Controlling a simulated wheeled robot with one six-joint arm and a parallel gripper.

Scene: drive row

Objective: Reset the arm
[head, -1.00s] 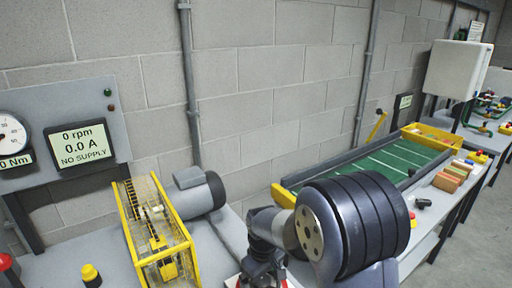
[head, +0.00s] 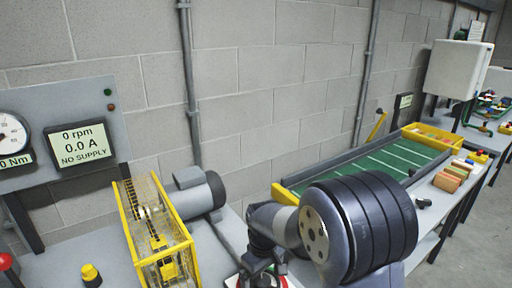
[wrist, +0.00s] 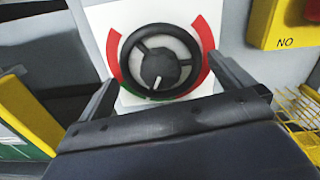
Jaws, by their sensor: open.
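In the wrist view, my gripper (wrist: 165,72) is open, with one dark finger on each side of a round black handwheel (wrist: 131,52). The wheel has a grey face and a white pointer mark near its bottom. It sits on a white plate (wrist: 98,16) with red arcs on both sides and some green at lower left. I cannot tell whether the fingers touch the wheel. In the head view, my arm covers the lower middle, and the wheel is mostly hidden beneath my wrist.
A yellow mesh guard (head: 187,243) and a grey motor (head: 200,196) stand left of my arm. The panel display (head: 80,143) reads 0 rpm, 0.0 A, NO SUPPLY. A green conveyor (head: 395,158) lies behind my arm. A yellow box marked NO (wrist: 285,22) is at upper right.

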